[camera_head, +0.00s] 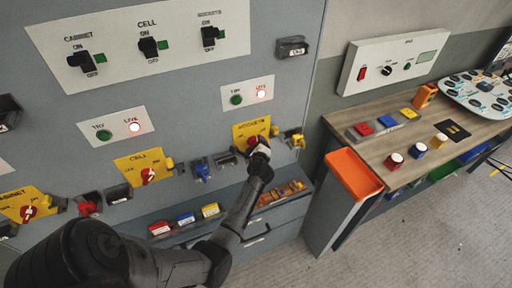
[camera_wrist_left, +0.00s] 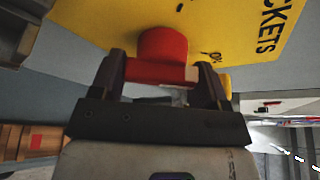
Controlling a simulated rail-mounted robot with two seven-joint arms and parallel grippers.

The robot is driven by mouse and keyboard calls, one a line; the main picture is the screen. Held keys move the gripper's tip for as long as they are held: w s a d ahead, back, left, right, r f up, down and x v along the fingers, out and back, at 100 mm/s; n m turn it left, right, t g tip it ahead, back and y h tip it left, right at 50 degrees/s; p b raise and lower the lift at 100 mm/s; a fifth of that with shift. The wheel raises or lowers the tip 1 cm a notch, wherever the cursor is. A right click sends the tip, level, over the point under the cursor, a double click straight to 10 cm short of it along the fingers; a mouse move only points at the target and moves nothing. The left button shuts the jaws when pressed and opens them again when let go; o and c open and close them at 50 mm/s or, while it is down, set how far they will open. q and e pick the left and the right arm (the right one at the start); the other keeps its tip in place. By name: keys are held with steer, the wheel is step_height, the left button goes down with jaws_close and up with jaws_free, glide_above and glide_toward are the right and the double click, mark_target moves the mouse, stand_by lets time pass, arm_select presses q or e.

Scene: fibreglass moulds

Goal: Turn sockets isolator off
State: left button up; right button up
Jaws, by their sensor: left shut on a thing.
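The sockets isolator is a red rotary handle (camera_wrist_left: 163,58) on a yellow plate (camera_wrist_left: 110,18) lettered "SOCKETS" in the wrist view. In the head view its yellow plate (camera_head: 243,130) is at the right end of the lower row, and my gripper partly covers the handle. My left gripper (camera_wrist_left: 160,80) is shut on the red handle, one dark finger on each side of its bar. In the head view my left gripper (camera_head: 259,148) reaches up to the plate from below. The LIVE lamp (camera_head: 261,92) above the plate glows. My right gripper is not in view.
The cell isolator plate (camera_head: 140,166) and cabinet isolator plate (camera_head: 27,203) are to the left. Padlocks and hasps hang beside the plates. A shelf below holds coloured blocks (camera_head: 185,219). An orange-topped bin (camera_head: 354,174) and a wooden bench (camera_head: 405,150) stand to the right.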

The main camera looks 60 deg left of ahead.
arm_select(q)
steer(key=n+t+b, duration=0.1)
steer(key=n+b, duration=0.1)
steer(key=b, duration=0.1)
steer(key=n+y+b, duration=0.1)
steer(key=n+b, duration=0.1)
steer(key=b, duration=0.2)
steer(key=f+n+t+b, duration=0.1)
steer(key=n+b, duration=0.1)
steer(key=b, duration=0.2)
steer(key=shift+t+y, duration=0.3)
steer(key=shift+y, duration=0.1)
steer(key=n+y+b, duration=0.1)
steer(key=n+b, duration=0.2)
steer(key=b, duration=0.2)
steer(key=n+y+b, duration=0.1)
steer(key=n+b, duration=0.2)
steer(key=b, duration=0.3)
steer(key=n+y+b, duration=0.1)
steer(key=n+b, duration=0.2)
steer(key=b, duration=0.2)
steer(key=shift+r+b, duration=0.25)
steer(key=shift+b, duration=0.1)
steer(key=shift+r+n+y+b, duration=0.15)
steer(key=shift+n+y+b, duration=0.35)
steer(key=shift+n+b, duration=0.25)
steer(key=shift+r, duration=0.1)
steer(key=o, duration=0.9)
